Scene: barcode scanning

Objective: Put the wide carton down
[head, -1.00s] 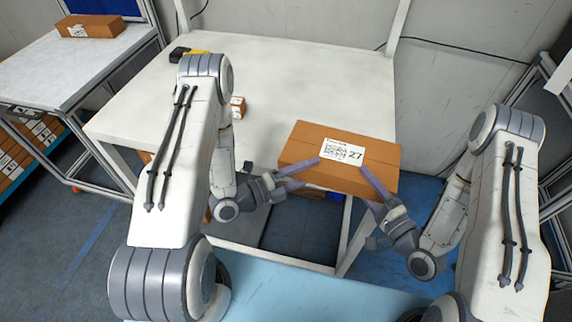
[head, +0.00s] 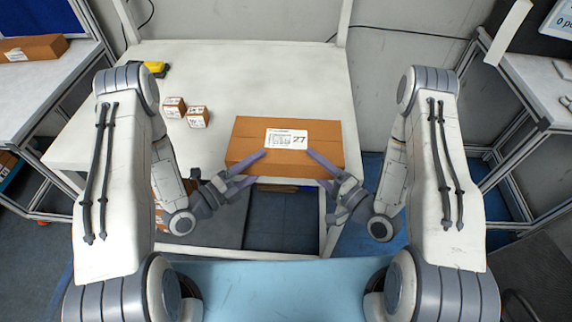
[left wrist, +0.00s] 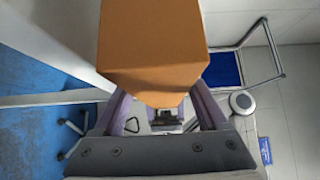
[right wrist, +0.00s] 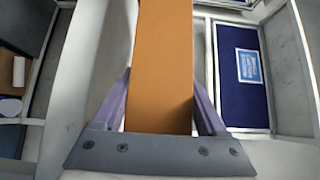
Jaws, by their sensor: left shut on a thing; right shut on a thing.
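The wide carton (head: 250,133) is brown with a white label marked 27 on its top. In the head view it is at the front edge of the white table (head: 270,75), its near side reaching the edge. My left gripper (head: 258,168) is shut on the carton near its left front. My right gripper (head: 318,166) is shut on it near its right front. The carton fills the space between the fingers in the left wrist view (left wrist: 152,50) and the right wrist view (right wrist: 162,70). Whether its underside touches the table cannot be told.
Small brown boxes (head: 197,117) stand on the table's left part, with a yellow and black scanner (head: 154,68) behind them. The table's back and middle are clear. Side tables stand left (head: 35,85) and right (head: 535,85); the left one bears another carton (head: 32,47).

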